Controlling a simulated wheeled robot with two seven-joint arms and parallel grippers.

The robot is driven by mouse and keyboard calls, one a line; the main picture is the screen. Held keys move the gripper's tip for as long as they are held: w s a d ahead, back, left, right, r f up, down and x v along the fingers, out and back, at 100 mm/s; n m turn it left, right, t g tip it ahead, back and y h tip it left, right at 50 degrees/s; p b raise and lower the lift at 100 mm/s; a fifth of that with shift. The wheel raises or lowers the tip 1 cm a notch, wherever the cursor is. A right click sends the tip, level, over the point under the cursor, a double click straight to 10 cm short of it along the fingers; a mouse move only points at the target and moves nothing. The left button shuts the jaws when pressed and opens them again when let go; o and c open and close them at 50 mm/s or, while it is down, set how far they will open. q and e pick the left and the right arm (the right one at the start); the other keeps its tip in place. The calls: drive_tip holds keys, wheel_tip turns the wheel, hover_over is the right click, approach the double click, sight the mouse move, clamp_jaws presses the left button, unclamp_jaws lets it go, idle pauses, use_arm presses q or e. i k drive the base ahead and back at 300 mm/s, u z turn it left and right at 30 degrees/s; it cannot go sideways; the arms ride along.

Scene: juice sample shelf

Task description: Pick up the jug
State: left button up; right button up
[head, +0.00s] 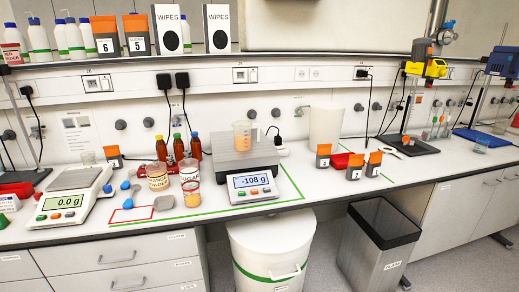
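A tall plain white vessel (326,125), which may be the jug, stands upright at the back of the bench, right of the middle. No handle shows clearly on it. A small clear beaker (242,135) with an orange tint or marking stands on the large scale (252,188), whose display reads -108 g; I cannot tell whether this is the jug instead. Neither of my grippers is in view.
Brown bottles (178,147) with coloured caps stand left of the large scale, behind two labelled tubs (157,178). Orange-and-dark numbered holders (374,163) stand in front of the white vessel. A second scale (70,195) is at left. A white bin (272,255) stands below the bench.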

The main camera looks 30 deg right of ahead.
sight(242, 130)
drive_tip(key=z, duration=0.05)
drive_tip(key=k, duration=0.1)
drive_tip(key=z, duration=0.75)
